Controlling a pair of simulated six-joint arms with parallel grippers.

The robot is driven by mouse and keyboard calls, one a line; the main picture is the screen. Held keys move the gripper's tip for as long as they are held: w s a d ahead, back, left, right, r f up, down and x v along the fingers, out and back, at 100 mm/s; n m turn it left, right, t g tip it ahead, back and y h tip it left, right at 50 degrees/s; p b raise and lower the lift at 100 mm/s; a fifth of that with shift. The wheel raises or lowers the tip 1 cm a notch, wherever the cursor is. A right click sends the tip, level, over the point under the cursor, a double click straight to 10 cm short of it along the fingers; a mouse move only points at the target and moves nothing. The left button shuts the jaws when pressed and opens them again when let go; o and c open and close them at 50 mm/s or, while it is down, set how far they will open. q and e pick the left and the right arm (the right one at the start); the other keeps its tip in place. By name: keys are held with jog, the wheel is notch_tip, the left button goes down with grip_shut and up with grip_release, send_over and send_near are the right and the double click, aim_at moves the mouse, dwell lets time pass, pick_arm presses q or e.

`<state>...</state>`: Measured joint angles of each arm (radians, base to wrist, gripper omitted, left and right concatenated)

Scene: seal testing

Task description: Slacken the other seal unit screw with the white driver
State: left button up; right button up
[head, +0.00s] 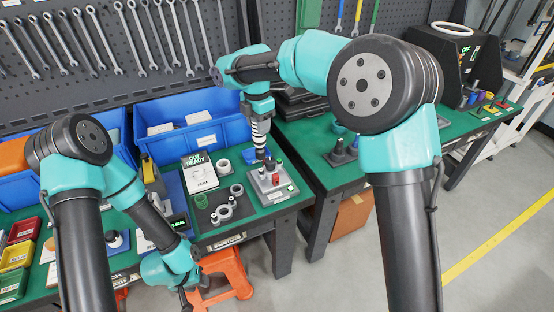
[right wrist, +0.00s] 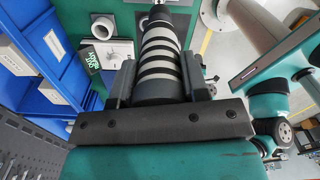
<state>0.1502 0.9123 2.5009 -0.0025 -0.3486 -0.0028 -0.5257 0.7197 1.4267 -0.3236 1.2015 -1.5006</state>
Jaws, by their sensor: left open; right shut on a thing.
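My right gripper (head: 259,105) is shut on the white driver (head: 262,138), whose handle has black and white bands. In the right wrist view the banded driver (right wrist: 160,52) sits between the two fingers (right wrist: 158,82) and points away from the camera. In the head view it hangs roughly upright over the seal unit (head: 284,192), a grey block with dark posts and a red part. I cannot tell whether the driver's tip touches a screw. My left gripper (head: 187,291) is low at the front edge of the bench, open and apart from the seal unit.
A dark mat with grey rings (head: 222,209) lies left of the seal unit. A sign box reading "OUT READY" (head: 199,172) stands behind it. Blue bins (head: 195,138) line the back. An orange stool (head: 225,275) stands below the bench front.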

dwell(0.5)
jog(key=w+d, duration=0.4)
jog(key=d, duration=0.2)
jog(key=shift+w+d, duration=0.3)
jog(key=shift+w, duration=0.1)
jog(key=shift+f, duration=0.25)
jog(key=shift+f, duration=3.4)
dwell(0.4)
jog(key=shift+r, duration=0.15)
dwell(0.8)
jog(key=shift+r, duration=1.05)
